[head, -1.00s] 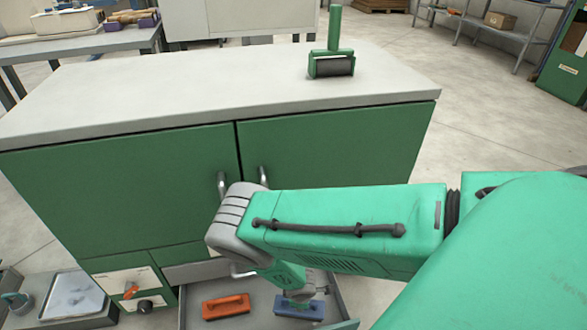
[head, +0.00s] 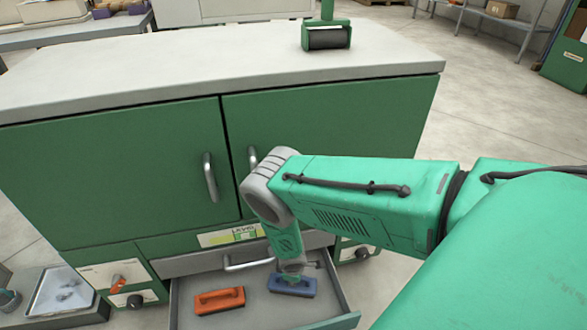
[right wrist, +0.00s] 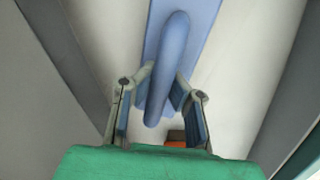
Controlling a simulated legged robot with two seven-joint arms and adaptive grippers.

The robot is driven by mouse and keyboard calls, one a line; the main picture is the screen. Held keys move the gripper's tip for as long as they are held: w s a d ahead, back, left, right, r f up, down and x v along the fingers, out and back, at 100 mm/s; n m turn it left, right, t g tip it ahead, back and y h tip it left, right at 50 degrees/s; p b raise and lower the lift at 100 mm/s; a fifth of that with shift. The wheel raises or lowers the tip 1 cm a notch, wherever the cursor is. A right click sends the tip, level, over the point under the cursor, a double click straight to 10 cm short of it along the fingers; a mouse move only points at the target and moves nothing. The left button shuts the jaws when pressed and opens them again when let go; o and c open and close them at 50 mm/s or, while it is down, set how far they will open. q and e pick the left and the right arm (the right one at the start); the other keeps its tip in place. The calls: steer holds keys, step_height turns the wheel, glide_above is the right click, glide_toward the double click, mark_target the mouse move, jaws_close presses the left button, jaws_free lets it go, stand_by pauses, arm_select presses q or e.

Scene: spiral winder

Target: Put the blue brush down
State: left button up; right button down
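The blue brush (head: 291,285) lies in the open drawer, to the right of the orange brush (head: 219,300). In the right wrist view its long rounded handle (right wrist: 168,65) runs down between my fingers. My right gripper (head: 292,270) reaches down into the drawer over the blue brush. In the right wrist view its two fingers (right wrist: 162,112) stand apart on either side of the handle, with a gap visible at each side. Contact at the far fingertips is hard to see. My left gripper is not in view.
The drawer (head: 255,317) is pulled out below the green cabinet (head: 130,175). Its floor is free around the two brushes. A grey tray (head: 62,292) is at the lower left.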

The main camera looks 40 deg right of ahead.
mark_target(292, 289)
steer(key=shift+r, duration=0.1)
steer(key=shift+a, duration=0.25)
steer(key=c, duration=1.7)
jaws_free()
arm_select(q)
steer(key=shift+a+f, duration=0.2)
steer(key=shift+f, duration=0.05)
arm_select(e)
steer(key=shift+d, duration=0.15)
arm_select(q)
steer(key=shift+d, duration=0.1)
